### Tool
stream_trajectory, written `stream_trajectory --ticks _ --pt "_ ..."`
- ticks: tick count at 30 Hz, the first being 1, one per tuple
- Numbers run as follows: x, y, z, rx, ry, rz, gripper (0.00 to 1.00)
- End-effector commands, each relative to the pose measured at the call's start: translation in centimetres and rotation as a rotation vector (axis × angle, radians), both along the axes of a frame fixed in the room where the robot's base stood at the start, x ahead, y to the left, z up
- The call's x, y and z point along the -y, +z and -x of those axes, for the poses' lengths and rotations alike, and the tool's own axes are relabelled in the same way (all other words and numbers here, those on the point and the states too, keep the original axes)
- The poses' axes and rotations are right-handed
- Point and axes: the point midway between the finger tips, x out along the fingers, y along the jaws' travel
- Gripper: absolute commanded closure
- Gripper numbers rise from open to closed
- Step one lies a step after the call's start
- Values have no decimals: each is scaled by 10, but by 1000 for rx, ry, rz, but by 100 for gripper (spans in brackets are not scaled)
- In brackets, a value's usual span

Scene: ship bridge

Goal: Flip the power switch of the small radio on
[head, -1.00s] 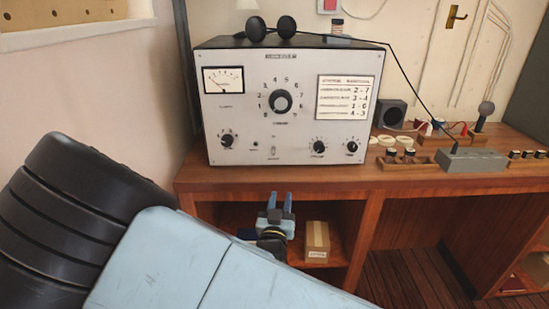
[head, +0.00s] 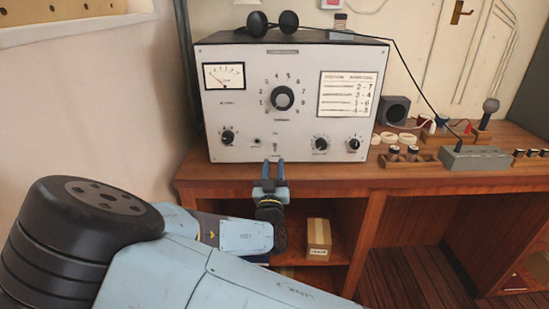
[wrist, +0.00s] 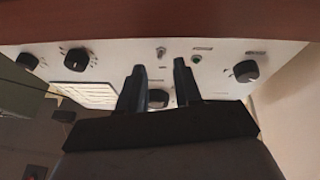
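The radio (head: 240,110) is a grey-white metal box standing on the wooden desk. Its small toggle switch (head: 275,148) sits low on the front panel, below the big central dial (head: 282,98). The switch also shows in the wrist view (wrist: 160,52), where the panel appears upside down. My gripper (head: 273,163) is in front of the desk edge, just below the switch. In the wrist view my gripper (wrist: 157,68) has its two fingers apart with nothing held between them. The fingers look clear of the switch. Which way the lever points is too small to tell.
The desk front edge (head: 330,174) runs close under the radio. Below is an open shelf with a small cardboard box (head: 318,238). A headset (head: 272,22) lies on the radio. A grey speaker (head: 393,110) and a microphone box (head: 475,158) stand to the right.

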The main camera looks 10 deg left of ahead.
Motion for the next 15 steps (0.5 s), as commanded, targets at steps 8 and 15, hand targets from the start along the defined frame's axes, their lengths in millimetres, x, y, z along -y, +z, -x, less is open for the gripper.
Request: stream_trajectory --ticks 8,15 --pt "-5 13 -30 1 0 0 66" --pt "-6 15 -37 0 0 1 66"
